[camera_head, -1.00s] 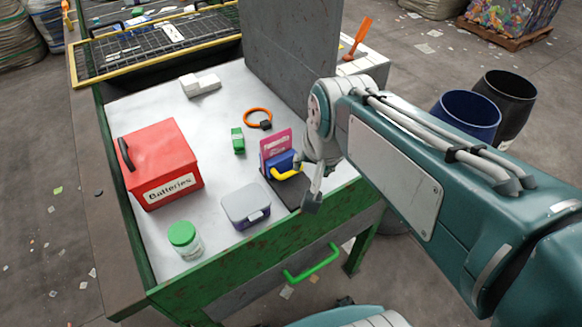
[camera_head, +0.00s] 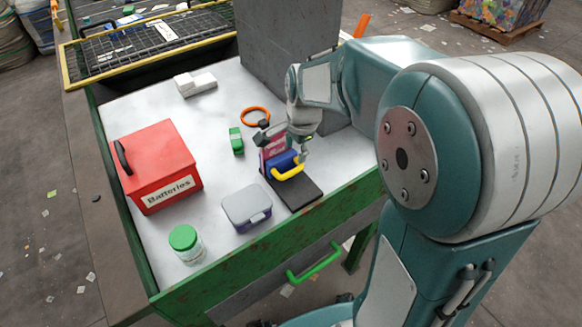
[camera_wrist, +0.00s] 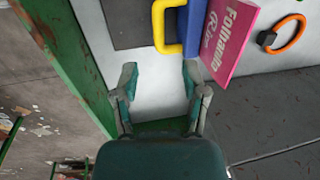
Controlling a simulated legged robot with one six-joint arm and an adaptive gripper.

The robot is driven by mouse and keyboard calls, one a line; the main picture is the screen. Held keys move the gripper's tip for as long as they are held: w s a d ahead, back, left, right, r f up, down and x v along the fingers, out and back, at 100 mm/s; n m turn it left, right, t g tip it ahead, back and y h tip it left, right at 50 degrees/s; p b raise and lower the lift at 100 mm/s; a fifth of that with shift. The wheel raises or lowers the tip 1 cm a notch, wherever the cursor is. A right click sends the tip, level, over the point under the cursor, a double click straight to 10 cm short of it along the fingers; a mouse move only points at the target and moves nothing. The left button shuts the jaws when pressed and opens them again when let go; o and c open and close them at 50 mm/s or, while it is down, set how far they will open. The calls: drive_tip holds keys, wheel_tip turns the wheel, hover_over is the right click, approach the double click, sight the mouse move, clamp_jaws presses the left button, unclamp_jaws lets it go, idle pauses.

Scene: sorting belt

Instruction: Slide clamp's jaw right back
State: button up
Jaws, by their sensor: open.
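The clamp has a blue jaw (camera_head: 282,160) with a yellow handle (camera_head: 288,172) and stands on a dark base plate (camera_head: 298,193). A pink booklet (camera_head: 271,146) stands upright against the blue jaw's far side. My gripper (camera_head: 304,151) is at the clamp's right side in the head view, partly covering the booklet. In the wrist view my gripper (camera_wrist: 160,70) is open and empty. The yellow handle (camera_wrist: 160,42) lies just ahead of the fingertips, with the blue jaw (camera_wrist: 193,30) and pink booklet (camera_wrist: 228,38) to its right. Contact with the handle cannot be told.
A grey-lidded box (camera_head: 247,207), a green-lidded jar (camera_head: 186,243), a red batteries box (camera_head: 157,168), a green block (camera_head: 236,140) and an orange ring (camera_head: 255,116) stand around the clamp. A grey upright panel (camera_head: 285,50) rises behind. The green table edge (camera_head: 260,255) is in front.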

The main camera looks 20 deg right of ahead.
sight(292, 172)
drive_tip(key=f, duration=0.3)
drive_tip(key=w+f, duration=0.1)
drive_tip(key=f, duration=0.5)
drive_tip(key=shift+w+a, duration=0.2)
drive_tip(key=shift+a, duration=0.05)
clamp_jaws()
drive_tip(key=shift+r, duration=0.1)
